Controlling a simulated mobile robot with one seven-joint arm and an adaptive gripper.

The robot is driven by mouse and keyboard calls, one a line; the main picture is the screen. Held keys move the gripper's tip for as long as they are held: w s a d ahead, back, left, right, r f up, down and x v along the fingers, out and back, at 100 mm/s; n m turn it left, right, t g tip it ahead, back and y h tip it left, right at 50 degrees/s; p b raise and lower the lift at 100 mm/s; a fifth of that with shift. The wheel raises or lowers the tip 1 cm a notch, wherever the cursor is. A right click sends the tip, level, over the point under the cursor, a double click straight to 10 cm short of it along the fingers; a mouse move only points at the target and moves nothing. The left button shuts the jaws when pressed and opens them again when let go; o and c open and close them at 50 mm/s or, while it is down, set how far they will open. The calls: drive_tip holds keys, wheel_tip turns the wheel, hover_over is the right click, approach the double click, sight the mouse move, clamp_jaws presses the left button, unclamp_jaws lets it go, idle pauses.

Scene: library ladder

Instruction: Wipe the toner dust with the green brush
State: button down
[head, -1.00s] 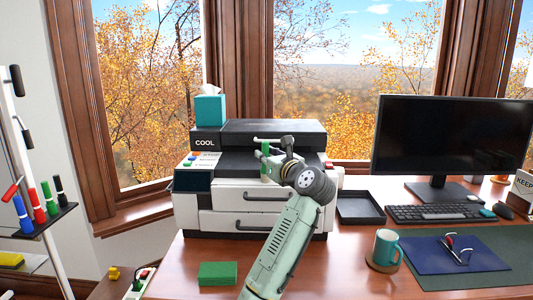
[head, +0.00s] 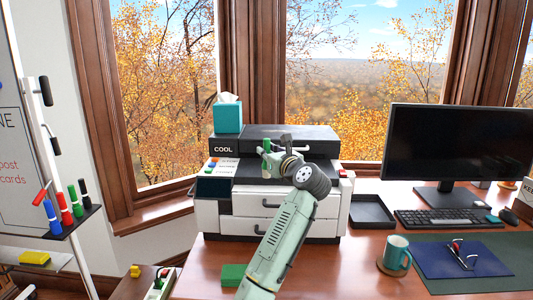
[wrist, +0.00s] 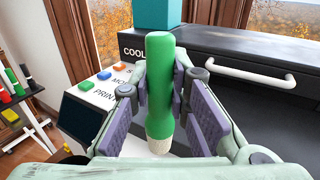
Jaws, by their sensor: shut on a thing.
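The green brush (wrist: 160,75) stands upright between the purple pads of my gripper (wrist: 161,108) in the wrist view. Its pale bristle end (wrist: 160,146) points down. In the head view the brush (head: 267,147) shows as a small green piece at my gripper (head: 272,158), in front of the printer (head: 275,204). The gripper is shut on it, near the printer's left-hand button panel. I cannot make out any toner dust; the gripper and arm hide part of the printer's surface. I cannot tell whether the bristles touch anything.
A teal tissue box (head: 227,118) stands on the printer. A green block (head: 233,274) lies on the desk in front. A black tray (head: 372,211), monitor (head: 457,146), keyboard (head: 445,219) and mug (head: 397,251) are to the right. A marker stand (head: 75,222) is at the left.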

sight(268, 140)
drive_tip(key=shift+r+p, duration=1.35)
drive_tip(key=shift+r, duration=0.7)
drive_tip(key=shift+f, duration=0.1)
